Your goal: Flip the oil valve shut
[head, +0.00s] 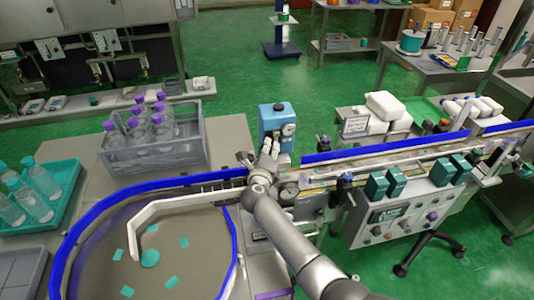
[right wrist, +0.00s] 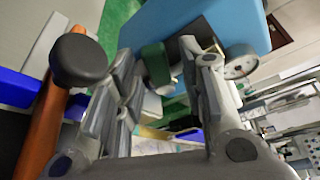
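A blue box-shaped unit with a round gauge (head: 277,122) stands behind the conveyor in the head view. Its blue side (right wrist: 200,25) and white dial (right wrist: 240,65) fill the top of the right wrist view. A green block (right wrist: 155,66) shows below the blue side, seen through the gap between my fingers; I cannot tell if it is the valve handle. My right gripper (head: 265,152) is at the near lower side of the blue unit. In the right wrist view its fingers (right wrist: 165,95) are apart, with nothing clearly held. My left gripper is out of view.
An orange bar with a black knob (right wrist: 78,60) is close beside my fingers in the right wrist view. A blue-edged conveyor (head: 375,150) runs right. A grey crate of purple-capped bottles (head: 155,150) stands left. A control panel (head: 405,215) is at right.

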